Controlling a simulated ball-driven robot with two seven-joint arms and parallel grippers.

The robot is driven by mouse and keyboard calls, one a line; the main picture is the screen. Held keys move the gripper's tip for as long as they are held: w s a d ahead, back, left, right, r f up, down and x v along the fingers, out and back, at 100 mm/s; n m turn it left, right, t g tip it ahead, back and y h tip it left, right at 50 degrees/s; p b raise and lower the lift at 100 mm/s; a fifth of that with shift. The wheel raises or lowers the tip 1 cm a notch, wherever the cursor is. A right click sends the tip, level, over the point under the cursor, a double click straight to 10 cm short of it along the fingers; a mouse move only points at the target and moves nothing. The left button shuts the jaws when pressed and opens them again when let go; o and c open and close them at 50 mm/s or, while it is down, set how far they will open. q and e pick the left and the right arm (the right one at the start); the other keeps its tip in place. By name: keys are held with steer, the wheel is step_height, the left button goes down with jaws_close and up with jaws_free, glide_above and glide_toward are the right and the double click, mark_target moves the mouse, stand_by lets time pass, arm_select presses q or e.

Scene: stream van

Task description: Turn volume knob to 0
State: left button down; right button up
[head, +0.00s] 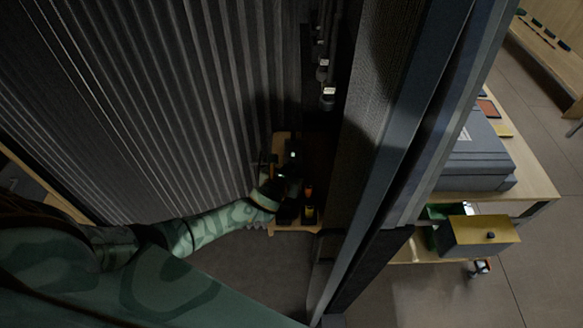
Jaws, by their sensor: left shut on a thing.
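My left gripper (285,184) reaches in from the left over a small wooden surface (291,229) deep in the dark nook. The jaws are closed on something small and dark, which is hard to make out. I cannot tell whether it is the volume knob, and I cannot read a knob setting. Beside the gripper, on the same surface, are a small orange-topped item (309,190) and a dark item with a yellow mark (310,211). A small white light (292,154) shows just behind the gripper. My right gripper is not in view.
A ribbed dark wall (150,90) stands left and behind. A grey post (425,120) closes off the right side. Several dark fixtures with pale tops (328,94) line the wall above. Beyond the post, a grey case (470,155) lies on a wooden table.

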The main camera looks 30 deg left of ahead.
arm_select(q)
steer(key=c, duration=1.4)
jaws_free()
steer(key=shift+s+r, duration=0.2)
steer(key=shift+s, duration=0.1)
steer(key=p+v, duration=0.4)
steer(key=v, duration=1.1)
steer(key=shift+s, duration=0.3)
